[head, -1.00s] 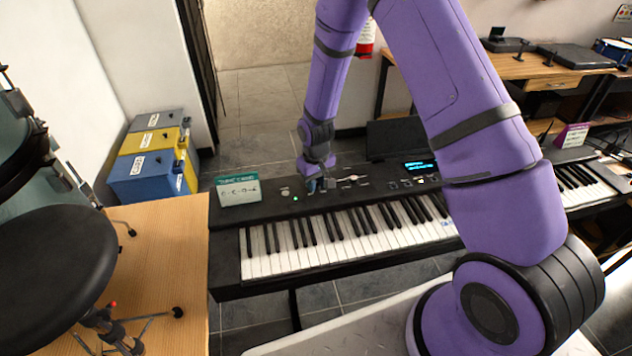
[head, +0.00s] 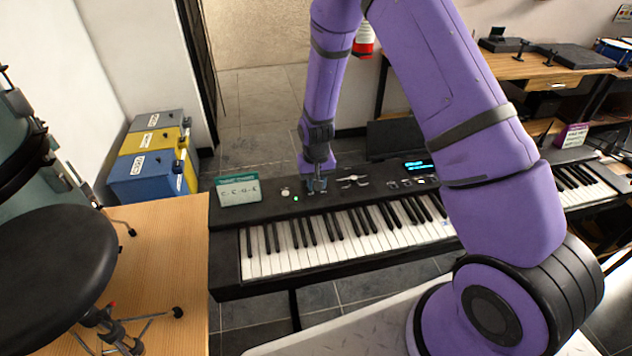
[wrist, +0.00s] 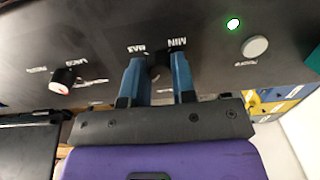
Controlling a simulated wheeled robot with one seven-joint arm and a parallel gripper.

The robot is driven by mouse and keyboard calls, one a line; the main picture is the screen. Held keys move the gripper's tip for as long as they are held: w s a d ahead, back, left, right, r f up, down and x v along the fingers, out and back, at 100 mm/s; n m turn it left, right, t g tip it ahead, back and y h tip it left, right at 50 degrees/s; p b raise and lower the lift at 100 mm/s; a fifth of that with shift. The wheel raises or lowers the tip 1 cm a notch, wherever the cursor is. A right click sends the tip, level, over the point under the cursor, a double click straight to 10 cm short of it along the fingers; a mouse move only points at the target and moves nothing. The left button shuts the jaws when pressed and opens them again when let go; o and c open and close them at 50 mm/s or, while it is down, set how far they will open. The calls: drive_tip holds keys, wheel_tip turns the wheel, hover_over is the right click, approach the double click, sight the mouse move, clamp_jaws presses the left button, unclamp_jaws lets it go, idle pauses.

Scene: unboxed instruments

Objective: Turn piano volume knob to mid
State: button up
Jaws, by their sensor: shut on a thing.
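The black piano (head: 228,222) stands across the middle of the head view, its keys toward me. My gripper (head: 317,184) points down at the left part of its control panel. In the wrist view, my gripper's blue fingers (wrist: 157,80) are on both sides of a dark volume knob (wrist: 158,61), shut on it. MAX and MIN labels show just beyond the fingers. The knob is mostly hidden, and I cannot read its pointer.
A second knob (wrist: 64,76) with a light top, a round grey button (wrist: 255,46) and a lit green light (wrist: 234,23) are on the panel. A card (head: 238,190) stands at the panel's left end. A wooden table (head: 165,260) is left of the piano.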

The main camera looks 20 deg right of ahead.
drive_tip(key=o, duration=0.9)
drive_tip(key=shift+r, duration=0.1)
wheel_tip(320, 180, up, 11)
drive_tip(key=shift+f, duration=0.15)
